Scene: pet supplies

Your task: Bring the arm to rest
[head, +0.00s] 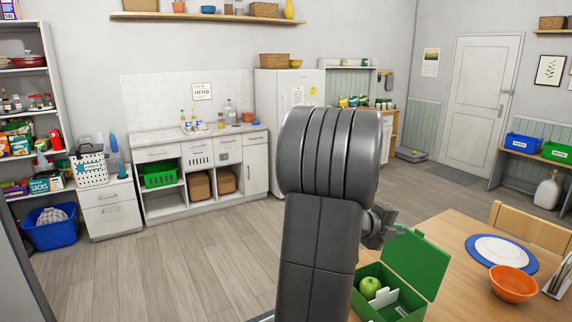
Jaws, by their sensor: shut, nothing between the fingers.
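My arm rises in the middle of the head view, with its dark grey links close to the camera. My gripper (381,226) shows only in part behind the arm, just above and left of the raised lid of a green box (425,255). It is shut and holds nothing. The arm hides the rest of it.
The floor at left is clear.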

